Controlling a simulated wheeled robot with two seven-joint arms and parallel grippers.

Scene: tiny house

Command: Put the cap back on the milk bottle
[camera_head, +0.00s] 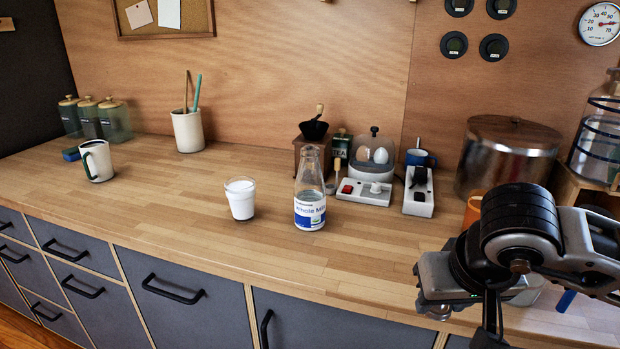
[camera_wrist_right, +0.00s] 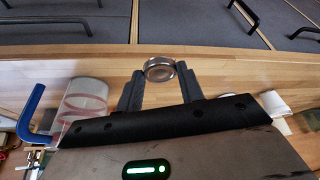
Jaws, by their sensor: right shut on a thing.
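The milk bottle (camera_head: 310,195) stands upright on the wooden counter near its front, a clear bottle with a blue and white label. Its mouth is open, with no cap on it. My right gripper (camera_head: 432,299) is in front of the counter's right part, to the right of the bottle and apart from it. In the right wrist view, the right gripper (camera_wrist_right: 160,82) is shut on a small round cap (camera_wrist_right: 159,69) with a shiny metal rim, held at the fingertips. My left gripper is not in view.
A glass of milk (camera_head: 240,198) stands left of the bottle. A white power strip (camera_head: 363,191) and an egg cooker (camera_head: 373,155) are behind it to the right. A large metal pot (camera_head: 505,155) is farther right. The counter between the bottle and my right gripper is clear.

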